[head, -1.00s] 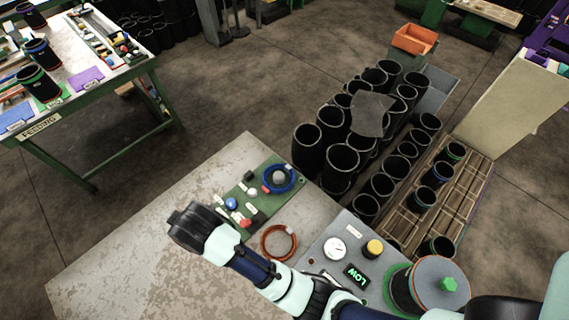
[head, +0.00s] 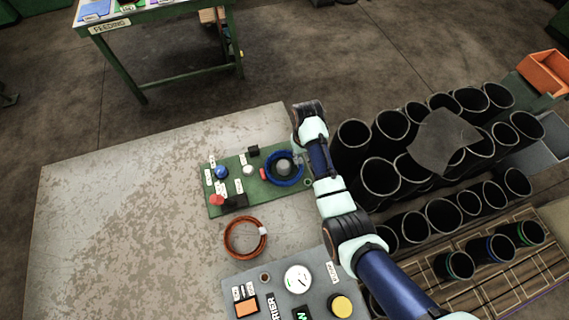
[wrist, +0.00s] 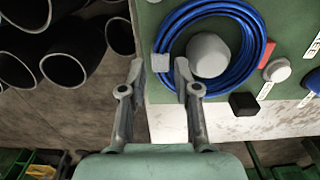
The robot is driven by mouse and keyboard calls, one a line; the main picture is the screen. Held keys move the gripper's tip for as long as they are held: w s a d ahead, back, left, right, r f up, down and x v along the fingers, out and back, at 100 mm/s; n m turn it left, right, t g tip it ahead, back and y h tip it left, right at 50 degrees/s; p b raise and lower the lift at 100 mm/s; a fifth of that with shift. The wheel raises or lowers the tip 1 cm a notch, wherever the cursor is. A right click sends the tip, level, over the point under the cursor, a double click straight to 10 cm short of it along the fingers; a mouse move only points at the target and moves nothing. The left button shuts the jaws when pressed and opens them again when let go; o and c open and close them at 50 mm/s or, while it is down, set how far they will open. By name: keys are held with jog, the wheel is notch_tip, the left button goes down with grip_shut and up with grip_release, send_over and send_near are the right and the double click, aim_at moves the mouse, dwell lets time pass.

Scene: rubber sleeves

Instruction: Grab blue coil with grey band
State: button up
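The blue coil (head: 299,178) lies on the green panel (head: 228,170), looped around a grey round knob (head: 283,168). In the wrist view the coil (wrist: 262,45) fills the upper middle, and its grey band (wrist: 160,62) sits on its left side. My gripper (wrist: 161,72) is open, with one finger on each side of the band in the picture. The left finger shows over the floor beyond the panel edge, the right one close to the coil. Nothing is visibly held. Whether the fingers touch the band, I cannot tell. In the head view my arm mostly hides the gripper.
An orange coil (head: 240,251) with a white band lies on the table (head: 130,200). The control box (head: 270,279) stands at the front. Black rubber sleeves (head: 381,178) stand close to the right of my arm. Small knobs and buttons dot the green panel.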

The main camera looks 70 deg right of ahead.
aim_at(300, 161)
jog(key=f, duration=0.1)
jog(key=f+b, duration=0.1)
jog(key=f, duration=0.3)
jog(key=shift+w+d, duration=0.25)
grip_shut()
jog(key=shift+r, duration=0.1)
